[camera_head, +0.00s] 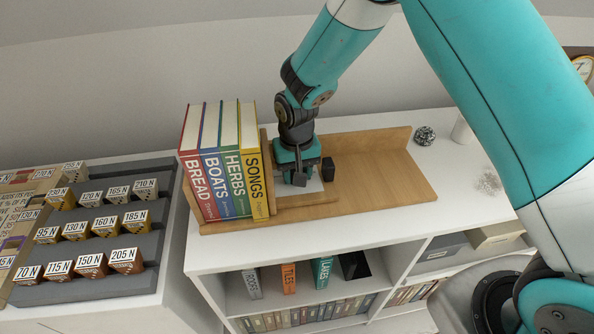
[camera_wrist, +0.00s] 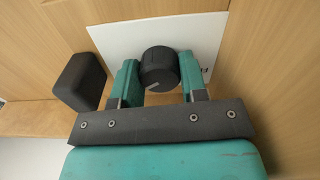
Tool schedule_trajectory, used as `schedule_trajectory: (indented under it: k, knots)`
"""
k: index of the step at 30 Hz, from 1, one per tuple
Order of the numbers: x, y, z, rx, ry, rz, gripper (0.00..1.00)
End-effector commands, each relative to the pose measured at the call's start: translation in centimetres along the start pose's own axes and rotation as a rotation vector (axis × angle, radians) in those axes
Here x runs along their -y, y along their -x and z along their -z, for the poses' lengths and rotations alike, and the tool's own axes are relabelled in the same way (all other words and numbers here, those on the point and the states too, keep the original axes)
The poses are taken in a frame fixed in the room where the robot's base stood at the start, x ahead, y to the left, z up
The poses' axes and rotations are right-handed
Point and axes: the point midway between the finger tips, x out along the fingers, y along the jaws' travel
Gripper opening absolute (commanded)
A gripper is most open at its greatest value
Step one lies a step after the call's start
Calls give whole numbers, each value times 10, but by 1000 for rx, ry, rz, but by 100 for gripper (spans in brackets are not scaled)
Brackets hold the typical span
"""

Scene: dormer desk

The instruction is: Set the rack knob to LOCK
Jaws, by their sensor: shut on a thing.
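The rack knob (camera_wrist: 158,66) is a round black knob with a pale pointer mark on its face, low and left of its middle in the wrist view. It stands on a white plate (camera_wrist: 118,38). Some dark lettering shows at the plate's right edge, mostly covered, and I cannot read it. My gripper (camera_wrist: 161,78) is shut on the knob, one teal finger on each side. In the head view my gripper (camera_head: 300,180) is down at the wooden rack (camera_head: 385,170), right of the books, and hides the knob; part of the white plate (camera_head: 313,186) shows.
A black block (camera_wrist: 80,82) sits close beside my gripper, also visible in the head view (camera_head: 328,168). Upright books (camera_head: 222,165) stand close to the left. The rack's right part is bare. A stepped grey tray (camera_head: 95,235) of labelled blocks is far left.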

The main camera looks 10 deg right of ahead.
Motion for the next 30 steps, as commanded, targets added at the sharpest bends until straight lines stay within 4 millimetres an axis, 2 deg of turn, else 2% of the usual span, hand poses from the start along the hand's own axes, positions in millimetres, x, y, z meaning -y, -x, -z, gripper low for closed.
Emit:
schedule_trajectory:
  k: [17,18,21,30]
  knots:
    - [0,1,0,-1,-34,1,16]
    - [0,1,0,-1,-34,1,44]
    - [0,1,0,-1,-34,1,65]
    - [0,2,0,-1,-33,1,65]
